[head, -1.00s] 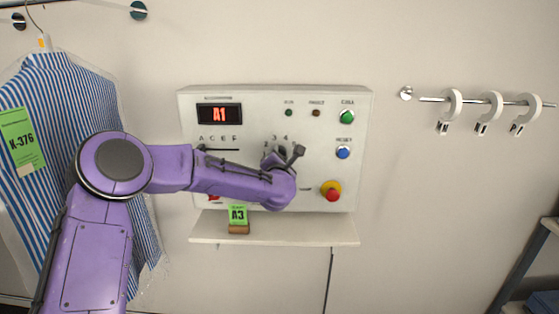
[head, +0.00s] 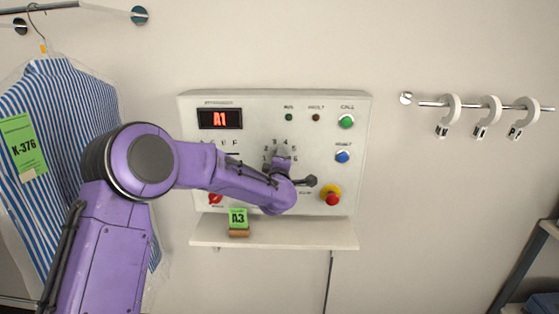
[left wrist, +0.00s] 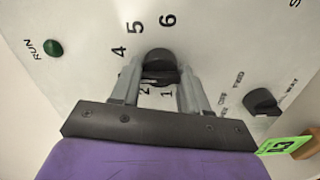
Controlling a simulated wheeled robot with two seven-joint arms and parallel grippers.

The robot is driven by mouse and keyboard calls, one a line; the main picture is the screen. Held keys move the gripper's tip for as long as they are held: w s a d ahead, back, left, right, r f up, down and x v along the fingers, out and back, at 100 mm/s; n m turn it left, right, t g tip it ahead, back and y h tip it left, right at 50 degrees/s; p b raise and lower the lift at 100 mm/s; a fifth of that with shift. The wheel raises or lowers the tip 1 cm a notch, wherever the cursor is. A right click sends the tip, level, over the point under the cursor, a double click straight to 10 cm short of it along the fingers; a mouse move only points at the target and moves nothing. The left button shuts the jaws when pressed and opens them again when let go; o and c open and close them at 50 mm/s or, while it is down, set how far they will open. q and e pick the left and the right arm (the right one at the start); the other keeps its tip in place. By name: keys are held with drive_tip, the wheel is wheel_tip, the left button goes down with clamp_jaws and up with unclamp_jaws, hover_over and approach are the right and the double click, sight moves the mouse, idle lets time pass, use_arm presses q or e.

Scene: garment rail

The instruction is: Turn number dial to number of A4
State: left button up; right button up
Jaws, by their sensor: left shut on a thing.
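The number dial (left wrist: 158,65) is a dark knob on the white panel, ringed by numerals in the left wrist view. My left gripper (left wrist: 159,80) is shut on this knob, one grey finger on each side. In the head view my left gripper (head: 281,160) is at the dial, and my wrist hides its lower part; I cannot tell which number the knob points to. The red display (head: 220,119) reads A1. The letter scale (head: 219,143) is partly covered by my arm. My right gripper is in neither view.
A green tag (head: 238,217) reading A3 stands on the shelf (head: 310,233) below the panel. A green button (head: 346,122), a blue button (head: 342,156) and a red stop button (head: 332,196) are to the right. A striped shirt (head: 60,115) hangs at left.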

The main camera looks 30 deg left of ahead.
use_arm(q)
drive_tip(key=shift+m+p, duration=0.45)
drive_tip(key=shift+m, duration=1.25)
drive_tip(key=shift+f, duration=0.1)
drive_tip(key=o, duration=1)
drive_tip(key=shift+d, duration=0.1)
drive_tip(key=shift+s, duration=0.1)
drive_tip(key=b+v, duration=0.3)
drive_tip(key=v, duration=0.7)
drive_tip(key=shift+s+d+b, duration=0.1)
drive_tip(key=shift+s+b, duration=0.05)
drive_tip(key=shift+b, duration=0.25)
